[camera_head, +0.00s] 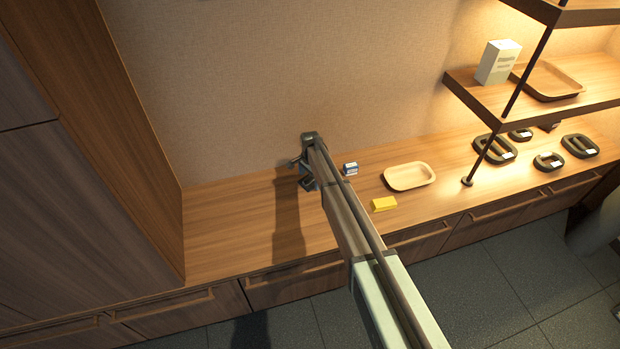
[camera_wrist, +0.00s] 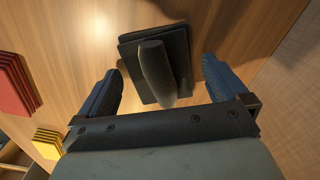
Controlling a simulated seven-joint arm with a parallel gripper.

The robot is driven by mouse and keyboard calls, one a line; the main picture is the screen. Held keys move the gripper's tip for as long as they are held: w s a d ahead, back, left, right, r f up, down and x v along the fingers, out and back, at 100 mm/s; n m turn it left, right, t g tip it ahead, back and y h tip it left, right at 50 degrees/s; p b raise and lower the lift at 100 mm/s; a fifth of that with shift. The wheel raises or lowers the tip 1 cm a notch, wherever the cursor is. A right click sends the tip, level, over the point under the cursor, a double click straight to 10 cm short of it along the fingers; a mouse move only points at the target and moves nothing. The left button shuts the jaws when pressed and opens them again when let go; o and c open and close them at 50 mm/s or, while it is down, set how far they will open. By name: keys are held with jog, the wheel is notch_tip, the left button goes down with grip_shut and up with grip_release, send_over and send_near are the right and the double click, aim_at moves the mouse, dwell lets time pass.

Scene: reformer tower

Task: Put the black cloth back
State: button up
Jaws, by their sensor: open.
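In the wrist view, a flat black square piece (camera_wrist: 129,48), which looks like the black cloth, lies on the wood counter with a rounded, dark grey, handle-like part (camera_wrist: 156,70) on top. My gripper (camera_wrist: 162,82) is open, with one finger to each side of this part and visible gaps between. The fingers hold nothing. I cannot tell how high they are above the counter. In the head view, my gripper (camera_head: 303,173) is over the back of the counter, and the arm and gripper make the black piece hard to pick out there.
A red ridged stack (camera_wrist: 14,84) shows in the wrist view. Shelves (camera_head: 490,98) and several black holders stand right. The counter's left is clear.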

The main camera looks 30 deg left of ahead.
aim_at(310, 176)
notch_tip(310, 176, up, 12)
dwell(0.5)
jog(key=s+d+f+n, duration=0.1)
jog(key=s+d+n, duration=0.15)
jog(key=d, duration=2.75)
jog(key=s+d+f, duration=0.1)
jog(key=s+d, duration=0.5)
jog(key=d, duration=0.5)
jog(key=s+d, duration=0.6)
jog(key=d, duration=0.5)
jog(key=s+d+f+n+g, duration=0.1)
jog(key=s+d+f, duration=0.25)
jog(key=s, duration=0.35)
jog(key=s+d+f+n+g, duration=0.1)
jog(key=s+d+f, duration=0.1)
jog(key=s+d, duration=0.3)
jog(key=s+f+g, duration=0.2)
jog(key=s+f, duration=0.4)
jog(key=s, duration=0.6)
jog(key=s+f+g, duration=0.2)
jog(key=s+f, duration=0.5)
jog(key=s, duration=0.6)
jog(key=shift+g, duration=0.4)
